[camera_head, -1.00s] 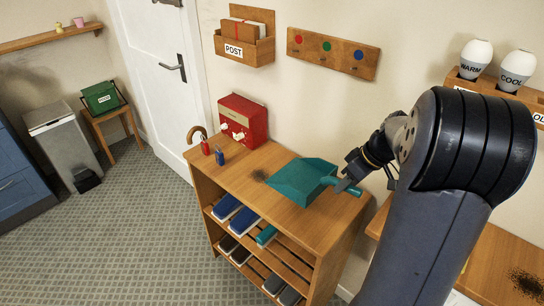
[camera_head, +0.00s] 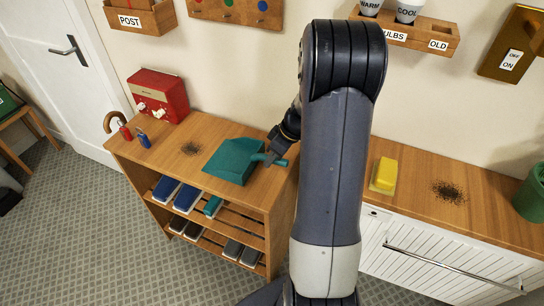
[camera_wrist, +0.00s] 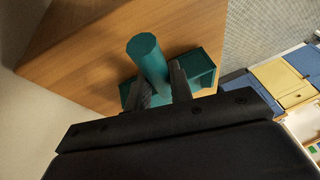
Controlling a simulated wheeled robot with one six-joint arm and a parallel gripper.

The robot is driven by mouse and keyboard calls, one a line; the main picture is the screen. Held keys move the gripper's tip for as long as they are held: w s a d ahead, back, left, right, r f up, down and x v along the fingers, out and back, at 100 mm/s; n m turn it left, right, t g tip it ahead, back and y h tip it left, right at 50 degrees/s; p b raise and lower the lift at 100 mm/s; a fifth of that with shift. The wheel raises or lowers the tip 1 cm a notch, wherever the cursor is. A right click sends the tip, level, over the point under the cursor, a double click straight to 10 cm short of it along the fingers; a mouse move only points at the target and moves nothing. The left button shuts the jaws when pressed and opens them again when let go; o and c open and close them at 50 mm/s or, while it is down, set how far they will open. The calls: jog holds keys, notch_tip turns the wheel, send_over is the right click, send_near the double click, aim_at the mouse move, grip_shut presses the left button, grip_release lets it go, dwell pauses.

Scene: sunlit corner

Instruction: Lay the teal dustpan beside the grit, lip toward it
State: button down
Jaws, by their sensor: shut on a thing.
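The teal dustpan (camera_head: 233,160) is over the wooden shoe bench's top, its open lip facing left. Another grit patch (camera_head: 449,192) lies on the counter to the right. My gripper (camera_head: 268,158) is shut on the dustpan's handle at the pan's right side. In the wrist view the fingers (camera_wrist: 160,88) flank the teal handle (camera_wrist: 147,55), with part of the pan (camera_wrist: 204,72) behind. I cannot tell whether the pan touches the bench top.
The bench top (camera_head: 165,165) also holds a red box (camera_head: 158,95), small red (camera_head: 125,131) and blue (camera_head: 143,138) items and a cane handle. Shoes fill the shelves below. A yellow block (camera_head: 384,175) and green pot (camera_head: 530,195) stand on the right counter (camera_head: 410,205).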

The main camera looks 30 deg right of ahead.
jog(key=shift+f, duration=0.25)
jog(key=c, duration=1.3)
grip_release()
jog(key=shift+o, duration=0.2)
jog(key=v, duration=1.2)
jog(key=shift+b, duration=0.45)
